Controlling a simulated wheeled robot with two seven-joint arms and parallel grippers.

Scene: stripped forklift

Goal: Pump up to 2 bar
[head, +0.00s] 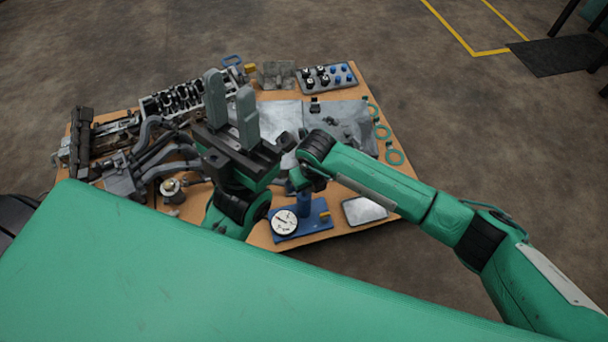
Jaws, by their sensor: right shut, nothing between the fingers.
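The hand pump has a blue base (318,222) at the table's front edge. Its round white dial gauge (284,221) faces up at the base's left side; the needle's reading is too small to tell. A blue upright part (303,203) rises from the base. My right gripper (300,184) is low over the pump, mostly hidden by its own wrist; it is shut and empty. Whether it touches the pump cannot be told. My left gripper (229,84) points up with its two grey fingers apart, open and empty, left of the pump.
The wooden table (350,206) carries engine parts (160,150) at left, a tray of small parts (326,78) at the back, green rings (394,157) at right and a silver plate (364,210) beside the pump.

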